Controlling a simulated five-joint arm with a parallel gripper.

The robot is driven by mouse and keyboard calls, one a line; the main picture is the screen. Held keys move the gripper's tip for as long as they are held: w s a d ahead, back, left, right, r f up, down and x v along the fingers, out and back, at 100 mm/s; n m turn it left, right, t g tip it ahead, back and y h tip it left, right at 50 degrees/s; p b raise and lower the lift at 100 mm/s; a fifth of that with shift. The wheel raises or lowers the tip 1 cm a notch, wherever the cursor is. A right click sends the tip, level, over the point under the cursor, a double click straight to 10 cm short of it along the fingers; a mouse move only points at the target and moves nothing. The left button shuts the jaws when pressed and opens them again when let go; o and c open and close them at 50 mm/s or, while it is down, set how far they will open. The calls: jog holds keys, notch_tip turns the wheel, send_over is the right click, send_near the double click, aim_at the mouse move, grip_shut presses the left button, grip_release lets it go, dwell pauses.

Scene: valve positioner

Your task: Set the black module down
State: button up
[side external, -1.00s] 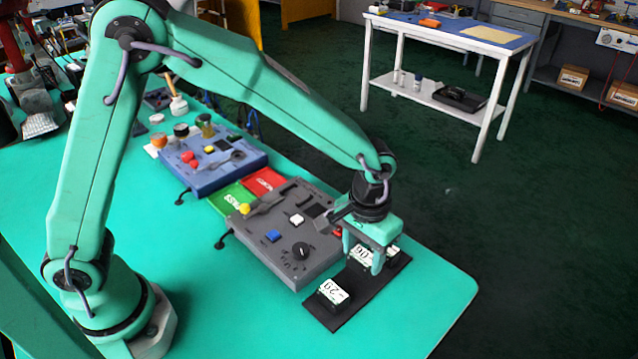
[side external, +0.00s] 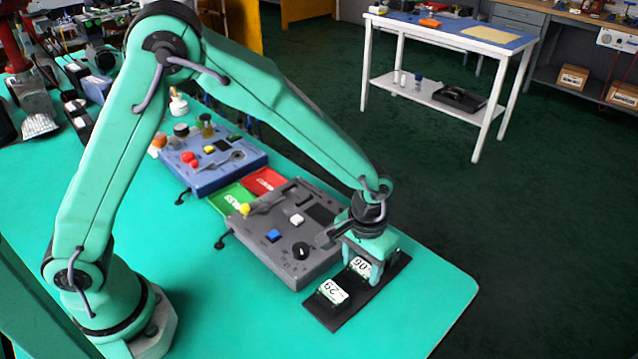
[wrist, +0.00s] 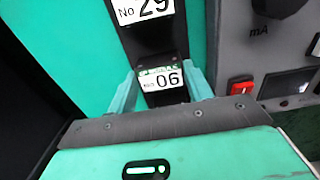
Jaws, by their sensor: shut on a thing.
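The black module with the white "06" label (side external: 360,267) is between the two teal fingers of my gripper (side external: 366,258), which is shut on it. In the wrist view the "06" module (wrist: 160,86) shows between the fingertips (wrist: 161,92). It is at the black strip (side external: 350,312) on the teal bench; I cannot tell whether it rests on it or hangs just above. A second black module labelled "29" (side external: 332,291) sits on the strip in front of it, apart from my gripper, and also shows in the wrist view (wrist: 146,12).
A grey control panel (side external: 285,240) with a knob and buttons stands close left of the strip. Green (side external: 233,198) and red (side external: 266,180) pads and a blue panel (side external: 215,180) lie beyond. The bench's right front corner (side external: 440,300) is clear.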

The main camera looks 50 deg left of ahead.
aim_at(361, 268)
jog(key=shift+f, duration=0.1)
jog(key=o, duration=1)
notch_tip(361, 268, up, 12)
jog(key=shift+r, duration=0.15)
dwell(0.6)
